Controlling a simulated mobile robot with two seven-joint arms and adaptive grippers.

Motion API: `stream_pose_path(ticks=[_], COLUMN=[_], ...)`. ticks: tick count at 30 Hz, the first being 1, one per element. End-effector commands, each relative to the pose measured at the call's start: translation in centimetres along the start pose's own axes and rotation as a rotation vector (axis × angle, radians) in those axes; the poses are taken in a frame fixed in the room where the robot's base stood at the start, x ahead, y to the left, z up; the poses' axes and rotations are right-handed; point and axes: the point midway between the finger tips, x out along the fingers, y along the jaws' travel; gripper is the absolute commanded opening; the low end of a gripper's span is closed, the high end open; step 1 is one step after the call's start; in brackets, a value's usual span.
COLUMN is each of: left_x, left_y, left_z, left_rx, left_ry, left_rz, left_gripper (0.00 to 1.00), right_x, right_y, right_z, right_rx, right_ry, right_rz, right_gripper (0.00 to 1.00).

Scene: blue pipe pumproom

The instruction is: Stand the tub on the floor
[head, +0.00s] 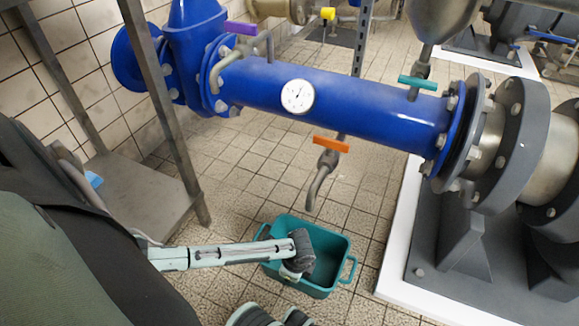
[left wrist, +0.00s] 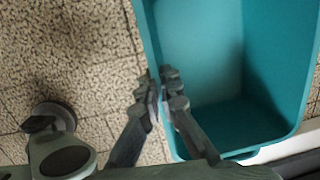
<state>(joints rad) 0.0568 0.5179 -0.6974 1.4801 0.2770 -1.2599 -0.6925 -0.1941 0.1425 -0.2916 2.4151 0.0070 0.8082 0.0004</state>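The teal tub (head: 336,246) is upright and open at the top, below the bent spout, with a handle at each end. It looks empty in the left wrist view (left wrist: 215,60). I cannot tell whether its base touches the floor (head: 225,240). My left gripper (head: 297,268) reaches over the tub from the left. In the left wrist view its fingers (left wrist: 163,88) are close together on either side of the tub's wall, apparently shut on it. In the head view the fingertips are hidden by the gripper's own body. My right gripper is not in view.
A blue pipe (head: 370,100) with a gauge (head: 297,96) crosses above. The grey bent spout (head: 320,182) with an orange handle (head: 331,145) hangs over the tub. A metal stand (head: 145,195) is on the left; a white-edged plinth (head: 395,245) is on the right. Tiled floor is clear behind the tub.

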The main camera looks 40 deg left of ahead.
Motion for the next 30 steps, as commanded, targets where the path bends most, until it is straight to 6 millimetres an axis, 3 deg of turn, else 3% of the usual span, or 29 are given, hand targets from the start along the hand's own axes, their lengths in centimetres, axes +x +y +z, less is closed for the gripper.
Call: stream_pose_path(ticks=[6, 12, 22, 26, 30], left_x=[0.2, 0.2, -0.1, -1.9, -5.0], left_y=[-0.1, 0.0, 0.0, -0.1, -0.1], left_z=[-0.1, -0.1, 0.0, 0.0, 0.1], left_rx=[0.0, 0.0, 0.0, 0.0, 0.001], left_ry=[0.001, 0.0, 0.0, 0.002, 0.001], left_rz=[-0.002, 0.0, 0.0, -0.002, -0.002], left_gripper=[0.0, 0.26, 0.26, 0.26, 0.26], right_x=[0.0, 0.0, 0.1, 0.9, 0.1], right_y=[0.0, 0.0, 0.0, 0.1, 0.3], right_z=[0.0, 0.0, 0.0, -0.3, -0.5], right_rx=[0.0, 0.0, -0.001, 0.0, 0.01], right_ry=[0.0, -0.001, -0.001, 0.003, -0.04], right_rz=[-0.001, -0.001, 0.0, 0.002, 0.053], right_gripper=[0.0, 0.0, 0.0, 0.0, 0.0])
